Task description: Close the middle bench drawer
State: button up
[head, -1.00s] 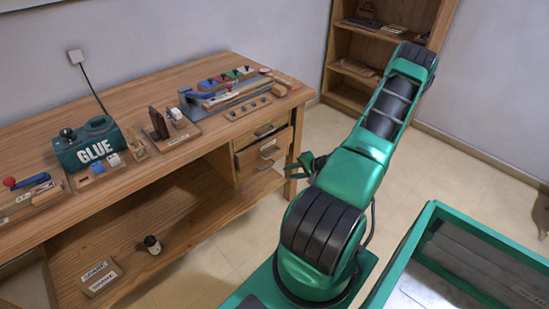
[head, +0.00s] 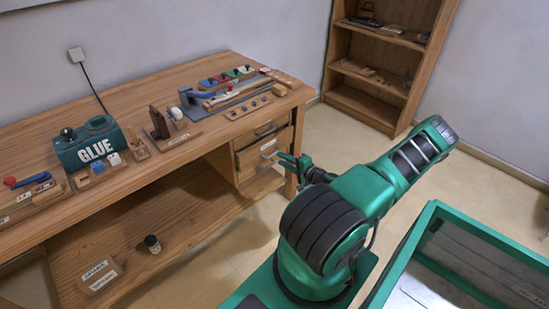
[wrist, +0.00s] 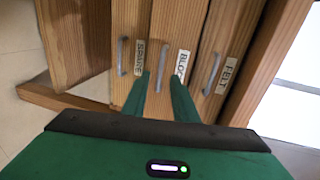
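The middle bench drawer (wrist: 177,28) has a wooden front, a grey bar handle (wrist: 162,66) and a white label that reads "BLO", partly hidden by a finger. It lies between the drawers labelled SPARE (wrist: 130,28) and FELT (wrist: 232,30). In the head view the drawer stack (head: 258,152) is at the bench's right end, and I cannot tell how far the middle drawer stands out. My gripper (wrist: 159,77) faces the middle drawer, its two green fingers apart with nothing held. The head view shows my gripper (head: 288,160) just right of the drawers. Contact is unclear.
The wooden bench (head: 150,95) carries a GLUE holder (head: 90,145) and several small tool boards. Its lower shelf (head: 185,215) holds a dark jar (head: 152,244). A bench leg (head: 291,178) stands beside the drawers. A bookcase (head: 365,105) is at the back.

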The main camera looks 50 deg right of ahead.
jog(key=shift+x, duration=2.7)
jog(key=shift+c, duration=0.2)
grip_shut()
jog(key=shift+a+f, duration=0.1)
